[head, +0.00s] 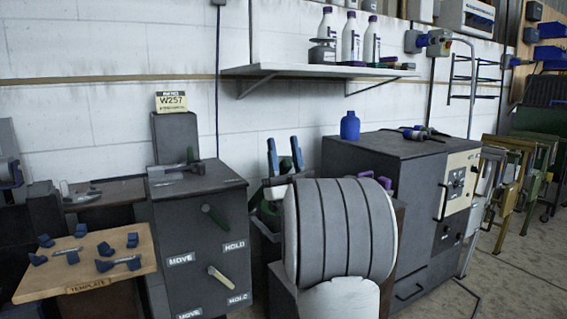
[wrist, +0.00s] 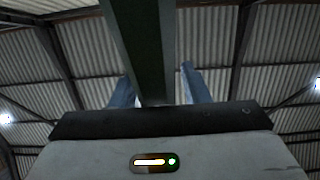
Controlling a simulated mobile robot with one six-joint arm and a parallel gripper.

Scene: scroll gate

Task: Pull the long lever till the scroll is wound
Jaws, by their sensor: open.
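A dark cabinet (head: 170,225) stands left of centre with two levers on its front. The upper lever (head: 215,217) is dark green, and the lower lever (head: 222,279) is cream. Both slant down to the right, towards their HOLD labels; MOVE labels sit to the left. I cannot tell which lever is the long one. No scroll can be made out. My gripper (head: 283,145) points up to the right of the cabinet, apart from both levers, its two blue fingers spread. The wrist view shows the fingers (wrist: 160,85) against the roof, with a dark green bar between them.
A wooden TEMPLATE board (head: 90,262) with blue pieces juts out at the left. A second dark cabinet (head: 370,160) with a blue bottle (head: 350,125) on top stands behind my arm. A shelf (head: 315,70) with white bottles is on the wall.

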